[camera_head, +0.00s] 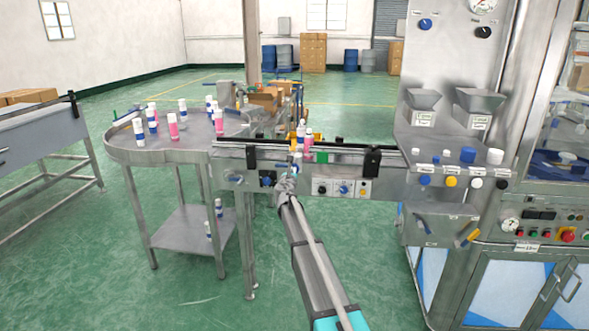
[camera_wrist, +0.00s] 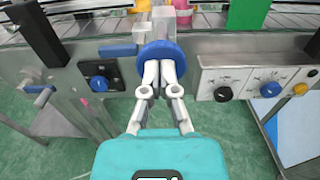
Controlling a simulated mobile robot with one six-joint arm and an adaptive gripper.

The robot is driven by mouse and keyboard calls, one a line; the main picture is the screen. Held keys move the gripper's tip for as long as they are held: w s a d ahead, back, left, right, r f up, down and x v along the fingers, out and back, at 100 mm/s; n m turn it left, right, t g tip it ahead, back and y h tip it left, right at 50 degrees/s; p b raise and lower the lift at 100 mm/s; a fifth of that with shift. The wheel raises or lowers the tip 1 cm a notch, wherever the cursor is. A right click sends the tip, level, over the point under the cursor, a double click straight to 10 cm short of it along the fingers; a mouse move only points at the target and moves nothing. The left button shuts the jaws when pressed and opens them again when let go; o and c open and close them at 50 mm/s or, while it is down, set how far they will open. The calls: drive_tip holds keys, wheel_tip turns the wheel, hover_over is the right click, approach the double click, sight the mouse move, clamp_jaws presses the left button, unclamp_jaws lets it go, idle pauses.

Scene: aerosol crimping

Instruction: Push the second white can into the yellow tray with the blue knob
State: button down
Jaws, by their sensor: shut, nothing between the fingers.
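The blue knob (camera_wrist: 172,50) is a round disc on a metal shaft at the front of the conveyor in the wrist view. My gripper (camera_wrist: 160,70) is shut and empty, its fingertips right at the knob's near face; I cannot tell whether they touch. In the head view my gripper (camera_head: 290,180) is at the conveyor's front side. A white can (camera_head: 301,129) stands on the conveyor beyond it, beside a pink one (camera_head: 308,141). Which white can is the second is unclear. A yellow part (camera_head: 318,136), perhaps the tray, shows behind them, mostly hidden.
A round steel table (camera_head: 180,153) with several white, blue and pink cans stands at the left. The conveyor's front panel carries a black switch box (camera_wrist: 98,80) left of my gripper and a white knob panel (camera_wrist: 250,83) right of it. A filling machine (camera_head: 450,130) stands at the right.

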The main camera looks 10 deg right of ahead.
drive_tip(key=v, duration=0.8)
drive_tip(key=shift+s, duration=0.25)
drive_tip(key=s+d+f+m+g+h+p, duration=0.1)
drive_tip(key=s+d+f+m+g+p, duration=0.25)
drive_tip(key=s+m, duration=0.65)
drive_tip(key=s+d+f+m+g+h+p, duration=0.1)
drive_tip(key=s+d+m+g+p, duration=0.2)
drive_tip(key=s+d+m+g, duration=0.45)
drive_tip(key=s+a+m+g+y+p, duration=0.1)
drive_tip(key=s+a+m+g+y, duration=0.1)
drive_tip(key=s+m, duration=0.3)
drive_tip(key=s+a+f+m+g+y+p, duration=0.1)
drive_tip(key=s+a+m, duration=0.4)
drive_tip(key=s, duration=0.8)
drive_tip(key=s+a+f+m+g+y+p, duration=0.1)
drive_tip(key=s+a+m+g+y+p, duration=0.2)
drive_tip(key=s, duration=0.6)
drive_tip(key=shift+s+a+f+m+y, duration=0.15)
drive_tip(key=shift+s+a+m+y, duration=0.1)
drive_tip(key=shift+m+y, duration=0.65)
